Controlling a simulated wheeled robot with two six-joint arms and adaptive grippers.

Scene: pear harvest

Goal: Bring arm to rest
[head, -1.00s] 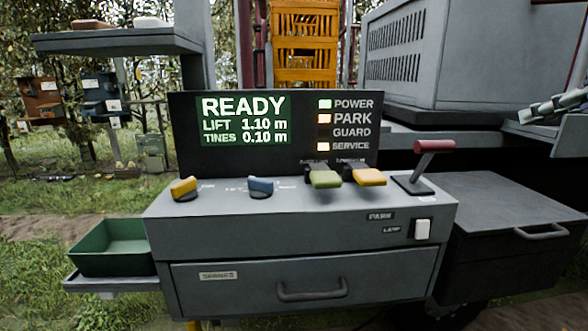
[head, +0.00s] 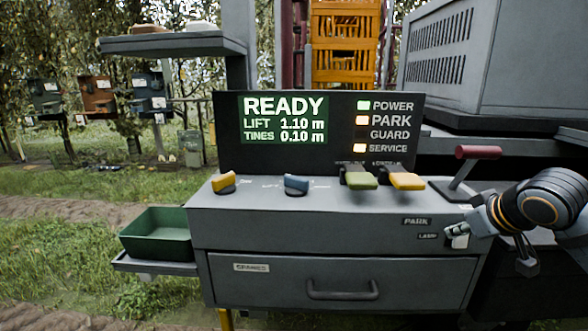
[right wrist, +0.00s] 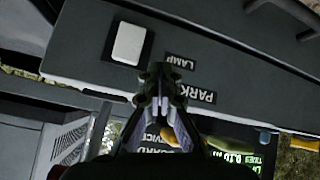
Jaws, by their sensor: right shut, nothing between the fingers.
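My right gripper (head: 474,224) comes in from the right in the head view, at the console's right front edge, beside the white lamp switch (head: 457,241). In the right wrist view my right gripper (right wrist: 160,78) is shut and empty. Its tips are near the white switch (right wrist: 129,43) and the LAMP label (right wrist: 180,63); I cannot tell whether they touch the console. The PARK label (right wrist: 194,90) is close by. My left gripper is not in view.
The grey console (head: 320,228) carries yellow, blue and green controls and a red-handled lever (head: 478,152). The display (head: 284,119) reads READY; POWER, PARK and SERVICE lamps are lit. A green tray (head: 157,240) stands at left. Orange crates (head: 344,62) are behind.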

